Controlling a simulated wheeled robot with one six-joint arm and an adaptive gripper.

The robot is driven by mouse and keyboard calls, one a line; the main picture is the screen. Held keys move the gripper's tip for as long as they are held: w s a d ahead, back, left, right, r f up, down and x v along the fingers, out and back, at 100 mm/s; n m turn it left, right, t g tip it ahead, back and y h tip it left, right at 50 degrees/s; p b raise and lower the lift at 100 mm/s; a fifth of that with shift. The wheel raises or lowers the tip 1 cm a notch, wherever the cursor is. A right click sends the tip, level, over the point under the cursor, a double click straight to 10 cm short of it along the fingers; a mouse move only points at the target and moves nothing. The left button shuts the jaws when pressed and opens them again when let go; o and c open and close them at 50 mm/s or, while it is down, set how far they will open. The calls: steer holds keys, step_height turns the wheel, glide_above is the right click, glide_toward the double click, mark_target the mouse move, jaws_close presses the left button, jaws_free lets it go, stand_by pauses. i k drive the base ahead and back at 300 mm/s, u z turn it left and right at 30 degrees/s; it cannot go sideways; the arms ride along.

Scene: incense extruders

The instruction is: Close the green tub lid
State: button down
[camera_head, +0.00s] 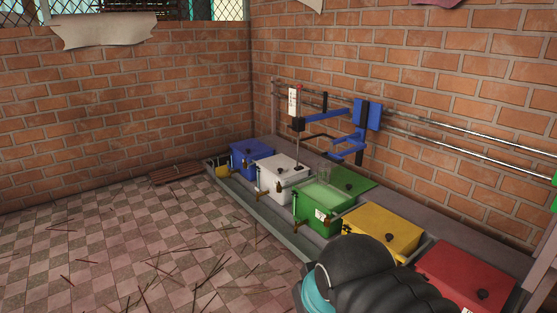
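The green tub (317,215) stands in the middle of a row of coloured tubs along the right wall. Its green lid (352,181) is open, tipped back on the wall side of the tub. The tub's opening shows pale green contents (322,194). A small clear, frame-like item (324,172) rises at the back of the opening; I cannot tell what it is. A dark rounded part of my arm fills the bottom of the view, in front of the yellow and red tubs. My gripper's fingers do not show.
Blue (251,158), white (277,181), yellow (385,226) and red (466,276) tubs have lids on. A blue wall-mounted arm (340,128) reaches over the white tub. Thin sticks litter the checkered floor (130,240), which is otherwise open. A low grey kerb (262,212) fronts the tubs.

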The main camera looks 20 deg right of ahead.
mark_target(347, 182)
steer(key=u, duration=0.5)
steer(key=i, duration=1.75)
steer(key=z, duration=0.5)
steer(key=i, duration=1)
steer(key=z, duration=1.4)
steer(key=i, duration=0.55)
steer(key=z, duration=0.55)
